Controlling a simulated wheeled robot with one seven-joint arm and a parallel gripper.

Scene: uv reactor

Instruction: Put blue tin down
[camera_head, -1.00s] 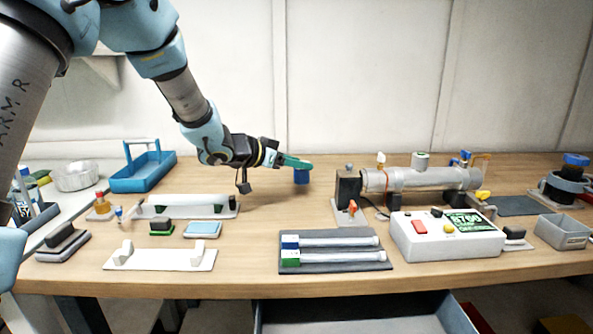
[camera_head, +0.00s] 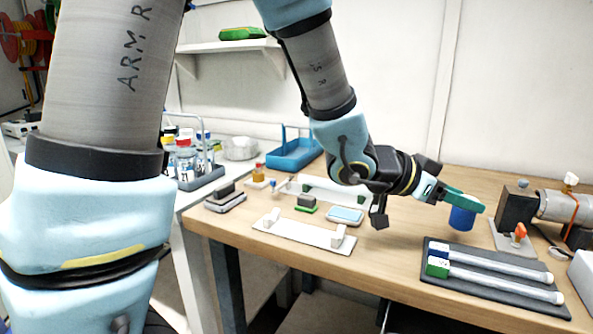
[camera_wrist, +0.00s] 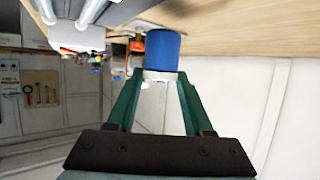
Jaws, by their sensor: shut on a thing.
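The blue tin (camera_head: 461,217) is a small blue cylinder with a pale end, held at the tips of my gripper (camera_head: 462,199) over the wooden workbench (camera_head: 390,237). In the wrist view the tin (camera_wrist: 162,48) sits between the two green fingers of my gripper (camera_wrist: 160,76), which are shut on it. The bench (camera_wrist: 235,14) shows beyond it. I cannot tell whether the tin touches the bench top.
A dark mat (camera_head: 500,285) with two tubes lies in front of the tin. The metal reactor cylinder (camera_head: 560,207) stands to the right. A blue tray (camera_head: 292,155) is at the back left. Some bare bench surrounds the tin.

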